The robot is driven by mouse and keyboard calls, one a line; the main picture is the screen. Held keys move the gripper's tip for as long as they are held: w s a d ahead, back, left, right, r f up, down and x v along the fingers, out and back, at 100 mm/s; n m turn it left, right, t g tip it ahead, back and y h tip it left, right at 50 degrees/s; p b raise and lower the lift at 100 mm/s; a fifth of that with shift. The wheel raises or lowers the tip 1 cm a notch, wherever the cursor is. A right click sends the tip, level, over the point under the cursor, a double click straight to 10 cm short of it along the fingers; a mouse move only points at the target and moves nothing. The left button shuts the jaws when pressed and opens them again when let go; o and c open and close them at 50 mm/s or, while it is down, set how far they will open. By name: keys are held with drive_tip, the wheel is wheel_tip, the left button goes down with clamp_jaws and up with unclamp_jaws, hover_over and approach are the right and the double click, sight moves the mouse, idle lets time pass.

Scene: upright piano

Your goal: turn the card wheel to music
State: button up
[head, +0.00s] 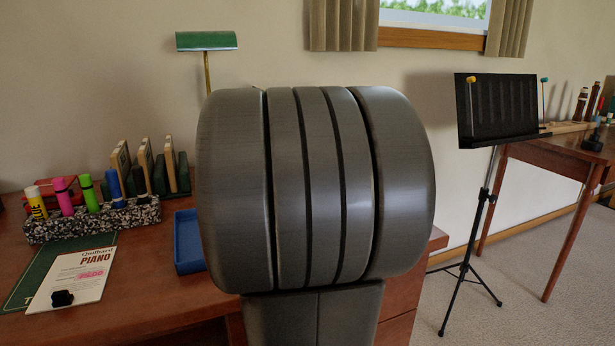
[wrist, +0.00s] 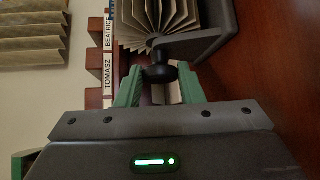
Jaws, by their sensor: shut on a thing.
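The card wheel (wrist: 150,22) shows in the wrist view at the top, with cream cards fanned out beside a grey side frame (wrist: 208,42). A dark round knob (wrist: 159,71) sticks out from it towards my gripper. The green fingers of my gripper (wrist: 160,82) are shut on this knob, one finger on each side. No writing on the cards can be read, so I cannot tell which card is up. In the head view the wheel and my gripper are hidden behind my own grey arm.
The brown desk (head: 150,290) holds a speckled holder (head: 95,220) of markers, a blue tray (head: 188,245), a green lamp (head: 206,41) and a piano booklet (head: 78,275). Name-labelled items (wrist: 107,68) stand beside the wheel. A black music stand (head: 497,105) is at right.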

drive_tip(key=shift+f+m+t, duration=0.1)
drive_tip(key=shift+m+t, duration=0.2)
idle(0.4)
drive_tip(key=o, duration=0.9)
drive_tip(key=shift+o, duration=0.2)
drive_tip(key=shift+s, duration=0.15)
drive_tip(key=p+v, duration=0.3)
drive_tip(key=v, duration=0.8)
drive_tip(key=shift+s+a, duration=0.2)
drive_tip(key=shift+s, duration=0.1)
drive_tip(key=shift+p+v, duration=0.4)
drive_tip(key=shift+v, duration=0.55)
drive_tip(key=b+x, duration=0.3)
drive_tip(key=x, duration=1.1)
drive_tip(key=shift+b, duration=0.4)
